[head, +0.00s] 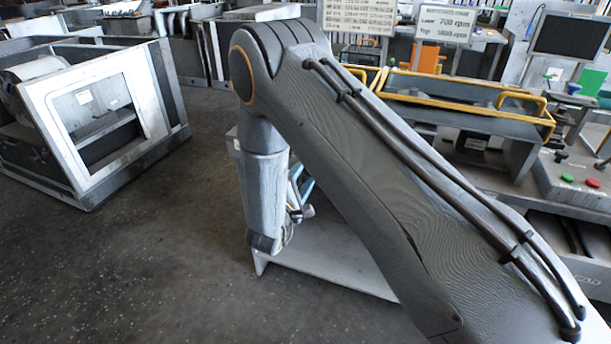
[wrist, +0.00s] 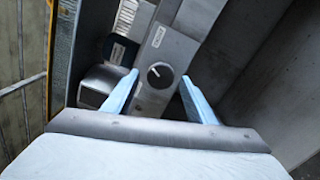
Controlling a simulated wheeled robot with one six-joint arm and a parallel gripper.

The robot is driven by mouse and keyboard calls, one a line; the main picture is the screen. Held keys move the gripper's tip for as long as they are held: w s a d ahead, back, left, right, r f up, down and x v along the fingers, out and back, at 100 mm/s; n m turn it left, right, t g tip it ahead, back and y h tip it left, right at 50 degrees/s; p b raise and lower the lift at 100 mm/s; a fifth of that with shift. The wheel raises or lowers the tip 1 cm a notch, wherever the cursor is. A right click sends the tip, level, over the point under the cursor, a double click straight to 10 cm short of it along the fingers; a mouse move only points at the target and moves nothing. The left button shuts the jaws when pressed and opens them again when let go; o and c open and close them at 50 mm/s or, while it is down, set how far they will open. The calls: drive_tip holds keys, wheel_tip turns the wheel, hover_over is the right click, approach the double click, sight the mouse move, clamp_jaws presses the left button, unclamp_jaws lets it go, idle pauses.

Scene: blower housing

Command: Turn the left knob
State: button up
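In the wrist view, a round dark knob (wrist: 160,75) with a pale pointer line sits on a grey metal panel (wrist: 183,52). My gripper (wrist: 160,80) is open, with one light blue finger on each side of the knob in the picture. I cannot tell how far the fingertips are from the knob, and I see no contact. In the head view my arm blocks the panel and the knob, and only a small part of my gripper shows behind the arm. No second knob is clear in the wrist view.
In the wrist view, a small label (wrist: 158,37) is on the panel, and a metal block (wrist: 100,85) stands left of the knob. A yellow-edged post (wrist: 51,40) is at the far left. In the head view, a grey housing (head: 95,120) stands left on open floor (head: 130,270).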

drive_tip(key=b+v, duration=0.1)
drive_tip(key=v, duration=0.7)
drive_tip(key=shift+w+r, duration=0.1)
drive_tip(key=shift+w, duration=0.05)
idle(0.4)
